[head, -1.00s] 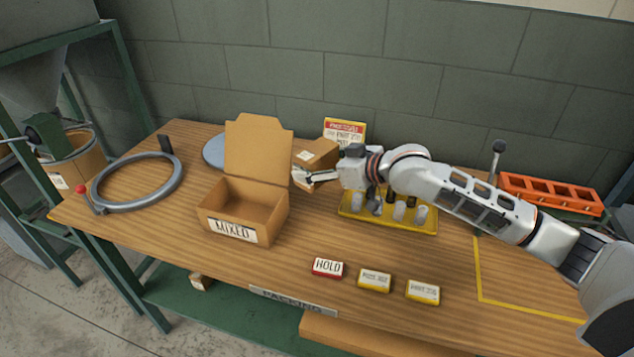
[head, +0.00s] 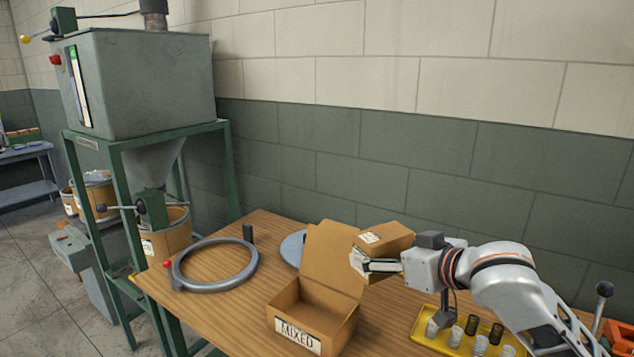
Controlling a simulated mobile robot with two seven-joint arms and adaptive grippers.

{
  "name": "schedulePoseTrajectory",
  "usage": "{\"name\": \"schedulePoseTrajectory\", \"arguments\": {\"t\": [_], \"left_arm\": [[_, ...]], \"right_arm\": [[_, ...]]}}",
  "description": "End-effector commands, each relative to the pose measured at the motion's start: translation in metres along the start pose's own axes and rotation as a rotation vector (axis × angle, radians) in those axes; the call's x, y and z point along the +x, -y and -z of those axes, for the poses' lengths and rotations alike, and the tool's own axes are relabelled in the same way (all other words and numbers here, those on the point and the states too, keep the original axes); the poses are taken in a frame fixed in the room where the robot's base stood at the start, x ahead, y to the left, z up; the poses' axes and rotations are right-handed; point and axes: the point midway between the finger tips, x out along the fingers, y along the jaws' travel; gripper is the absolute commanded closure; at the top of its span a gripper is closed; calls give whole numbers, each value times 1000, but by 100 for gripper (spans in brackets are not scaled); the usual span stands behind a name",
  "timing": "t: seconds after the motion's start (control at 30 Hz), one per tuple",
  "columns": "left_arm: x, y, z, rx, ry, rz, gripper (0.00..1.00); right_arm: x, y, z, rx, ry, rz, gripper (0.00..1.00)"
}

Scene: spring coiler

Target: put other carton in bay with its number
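A small brown carton (head: 387,238) with a pale label on top is at the fingers of my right gripper (head: 374,264). The carton is tilted, just right of the open lid of the box marked MIXED (head: 318,313). The fingers appear shut on its lower near side; the gripper partly hides the carton, and I cannot read its label. My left gripper is not in view. No numbered bay can be made out.
A yellow tray (head: 424,331) with several small cups stands below the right arm. A grey ring (head: 216,286) and a round grey disc (head: 292,248) are on the wooden table. A grey hopper machine (head: 150,85) on a green frame stands at the left.

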Motion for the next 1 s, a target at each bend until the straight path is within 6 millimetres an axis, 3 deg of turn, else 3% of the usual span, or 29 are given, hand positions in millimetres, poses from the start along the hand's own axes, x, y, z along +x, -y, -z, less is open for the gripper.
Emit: {"name": "schedulePoseTrajectory", "arguments": {"t": [0.07,0.27,0.6,1.0], "left_arm": [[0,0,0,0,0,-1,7],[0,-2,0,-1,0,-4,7],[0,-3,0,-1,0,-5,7],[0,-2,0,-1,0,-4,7]], "right_arm": [[-14,3,6,23,-9,-40,63],[-50,-13,9,86,-8,-188,63],[-107,-52,-8,176,-3,-421,63],[-115,-58,-13,184,1,-457,63]]}}
